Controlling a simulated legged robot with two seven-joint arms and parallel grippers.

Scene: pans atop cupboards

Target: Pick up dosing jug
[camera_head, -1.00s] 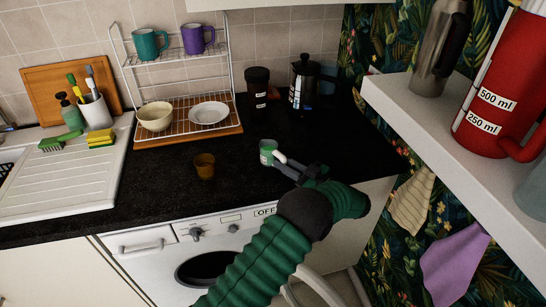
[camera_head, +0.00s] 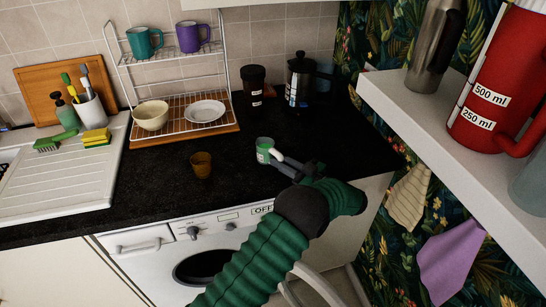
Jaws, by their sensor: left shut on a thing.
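A large red jug (camera_head: 493,85) with white labels reading 500 ml and 250 ml stands on the white shelf (camera_head: 420,120) at the right. Its red handle is at its lower right, and its top is cut off by the frame. My left gripper (camera_head: 278,159) is over the black counter, away from the red jug. It is shut on a small green and white cup (camera_head: 264,146), holding it at its right side. I cannot tell whether the cup touches the counter. My right gripper is not in view.
An amber cup (camera_head: 201,166) stands left of my gripper. A wire rack (camera_head: 190,137) with bowl, plate and mugs stands behind. A dark tumbler (camera_head: 253,86) and a coffee press (camera_head: 299,85) are at the back. A steel flask (camera_head: 431,50) stands beside the red jug.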

